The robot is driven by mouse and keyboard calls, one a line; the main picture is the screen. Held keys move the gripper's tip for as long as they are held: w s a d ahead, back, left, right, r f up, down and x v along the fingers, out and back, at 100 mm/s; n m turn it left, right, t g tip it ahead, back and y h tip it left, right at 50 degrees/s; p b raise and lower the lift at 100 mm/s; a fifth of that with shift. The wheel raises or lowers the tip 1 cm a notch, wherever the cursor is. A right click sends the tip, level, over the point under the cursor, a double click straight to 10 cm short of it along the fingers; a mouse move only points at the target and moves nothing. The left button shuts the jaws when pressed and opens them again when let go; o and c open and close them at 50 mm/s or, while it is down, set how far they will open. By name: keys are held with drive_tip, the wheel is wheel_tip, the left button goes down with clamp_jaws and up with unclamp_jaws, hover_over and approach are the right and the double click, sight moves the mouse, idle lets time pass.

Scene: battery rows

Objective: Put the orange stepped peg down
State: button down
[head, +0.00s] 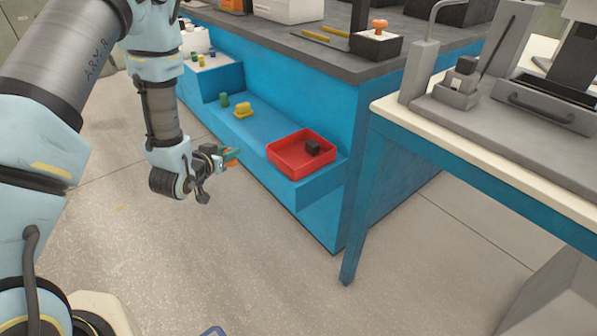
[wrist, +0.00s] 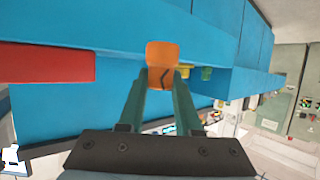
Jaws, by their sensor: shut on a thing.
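My gripper (head: 229,158) is in front of the low blue shelf (head: 262,138), out over its front edge, left of the red tray in the head view. In the wrist view, the two green fingers of my gripper (wrist: 161,84) are shut on the orange stepped peg (wrist: 162,53). Its orange top end sticks out beyond the fingertips. In the head view only a small part of the orange peg (head: 230,165) shows beside the fingers. I cannot tell whether it touches the shelf.
A yellow piece (head: 243,109) and a green peg (head: 224,99) stand farther back. Bare shelf lies between them and the tray. A table leg (head: 357,215) stands to the right.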

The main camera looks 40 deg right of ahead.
drive_tip(key=s+d+r+m+g+h+b, duration=0.2)
drive_tip(key=s+d+r+m+g+b, duration=0.1)
drive_tip(key=s+d+r+m+g, duration=0.8)
drive_tip(key=f, duration=0.3)
drive_tip(key=d+f+n+b, duration=0.1)
drive_tip(key=f, duration=0.2)
drive_tip(key=s+f+n+t, duration=0.1)
drive_tip(key=f, duration=0.3)
drive_tip(key=shift+d, duration=0.2)
drive_tip(key=c, duration=0.6)
unclamp_jaws()
drive_tip(key=shift+r, duration=0.1)
drive_tip(key=v, duration=1.2)
drive_tip(key=shift+s+r, duration=0.2)
drive_tip(key=shift+w, duration=0.1)
